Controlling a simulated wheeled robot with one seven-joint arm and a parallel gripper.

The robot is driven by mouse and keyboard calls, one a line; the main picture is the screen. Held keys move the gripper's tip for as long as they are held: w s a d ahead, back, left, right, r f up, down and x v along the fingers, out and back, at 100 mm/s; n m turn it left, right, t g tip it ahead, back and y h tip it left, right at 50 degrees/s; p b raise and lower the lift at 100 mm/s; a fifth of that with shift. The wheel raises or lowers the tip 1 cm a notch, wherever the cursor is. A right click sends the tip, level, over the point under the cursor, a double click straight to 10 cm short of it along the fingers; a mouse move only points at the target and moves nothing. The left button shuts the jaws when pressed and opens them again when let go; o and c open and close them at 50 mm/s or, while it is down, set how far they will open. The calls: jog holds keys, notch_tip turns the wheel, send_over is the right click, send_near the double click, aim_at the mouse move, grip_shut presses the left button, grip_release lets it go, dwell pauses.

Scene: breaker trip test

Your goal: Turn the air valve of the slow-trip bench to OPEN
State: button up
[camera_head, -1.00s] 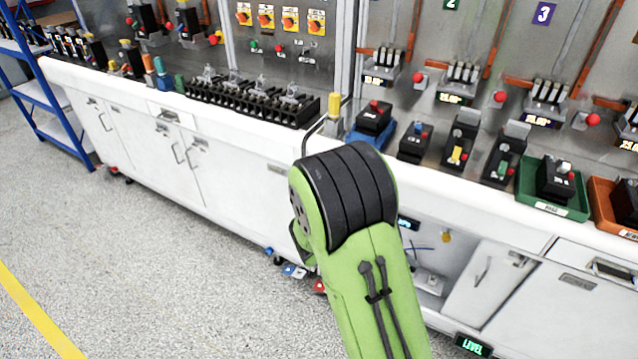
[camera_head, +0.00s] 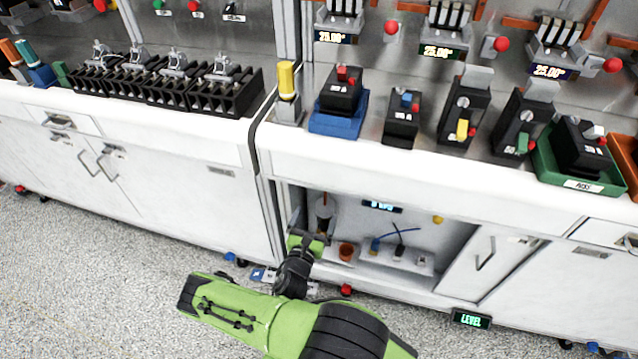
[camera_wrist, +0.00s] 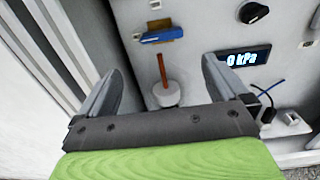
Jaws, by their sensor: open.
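A blue lever handle on a brass-coloured body (camera_wrist: 163,36), which looks like the air valve, is on the pale panel in the wrist view. Its handle lies nearly level across the picture. A lit display reading 0 kPa (camera_wrist: 248,57) is to its right; it also shows in the head view (camera_head: 382,206). My gripper (camera_wrist: 160,68) is open and empty, its fingers apart below the lever in the picture and not touching it. In the head view my gripper (camera_head: 314,243) is at the left part of the open bay under the bench. I cannot make out the lever there.
A white round base with a reddish-brown rod (camera_wrist: 165,92) stands below the lever. A black knob (camera_wrist: 254,12) is at upper right. A white fitting with blue tubing (camera_wrist: 287,122) is at lower right. The bay's left edge (camera_head: 274,205) is close.

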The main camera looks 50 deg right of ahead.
jog(key=b+x, duration=0.3)
jog(key=x, duration=1)
jog(key=shift+d+b, duration=0.25)
jog(key=shift+b, duration=0.05)
jog(key=c, duration=0.8)
jog(key=shift+o, duration=0.2)
jog(key=shift+m, duration=0.4)
jog(key=shift+s+a+f+m+p, duration=0.1)
jog(key=shift+m+p, duration=1.25)
jog(key=shift+m, duration=2.95)
jog(key=shift+f+m+p, duration=0.1)
jog(key=shift+m+p, duration=1.2)
jog(key=shift+m, duration=3)
